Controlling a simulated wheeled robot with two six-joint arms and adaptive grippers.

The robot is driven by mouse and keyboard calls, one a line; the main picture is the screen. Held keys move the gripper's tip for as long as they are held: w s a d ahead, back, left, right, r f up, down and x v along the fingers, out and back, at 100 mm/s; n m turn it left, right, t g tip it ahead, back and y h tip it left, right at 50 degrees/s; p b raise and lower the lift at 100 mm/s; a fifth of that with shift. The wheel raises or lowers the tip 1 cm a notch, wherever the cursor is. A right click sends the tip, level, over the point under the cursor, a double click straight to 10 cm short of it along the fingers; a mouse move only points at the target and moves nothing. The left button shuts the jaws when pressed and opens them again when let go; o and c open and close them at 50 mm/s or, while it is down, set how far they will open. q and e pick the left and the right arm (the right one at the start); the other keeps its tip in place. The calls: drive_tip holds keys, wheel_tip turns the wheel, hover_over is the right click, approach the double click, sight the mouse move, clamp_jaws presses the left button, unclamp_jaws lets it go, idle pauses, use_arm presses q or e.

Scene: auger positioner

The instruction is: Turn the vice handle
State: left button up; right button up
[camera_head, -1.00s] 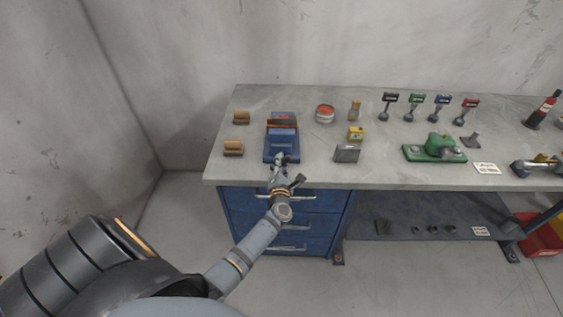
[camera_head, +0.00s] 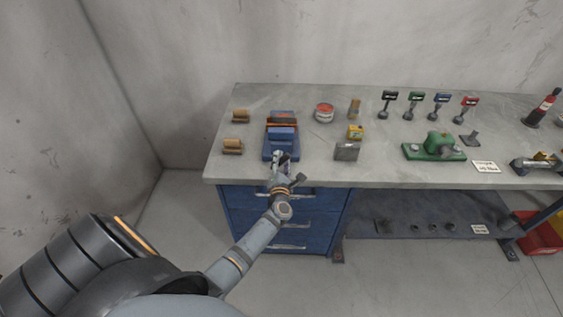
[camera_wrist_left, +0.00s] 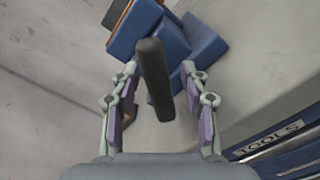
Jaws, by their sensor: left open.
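The blue vice (camera_head: 281,145) stands on the workbench near its front left part, with an orange strip across it. In the left wrist view the blue vice body (camera_wrist_left: 190,38) is at the top. The dark rod-shaped vice handle (camera_wrist_left: 154,75) stands out towards the camera, between the two fingers in the picture. My left gripper (camera_head: 281,158) is at the front of the vice. In the wrist view the left gripper (camera_wrist_left: 160,100) is open, with gaps on both sides of the handle. Whether the fingers reach the handle's depth is hard to tell. My right gripper is not visible.
The grey workbench (camera_head: 380,172) carries wooden rollers (camera_head: 233,146), a grey block (camera_head: 346,151), a yellow box (camera_head: 356,132), a red-topped tin (camera_head: 324,112) and a green device (camera_head: 434,147). A blue drawer cabinet (camera_head: 270,220) is below my left gripper.

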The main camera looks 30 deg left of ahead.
use_arm(q)
drive_tip(key=v, duration=1.2)
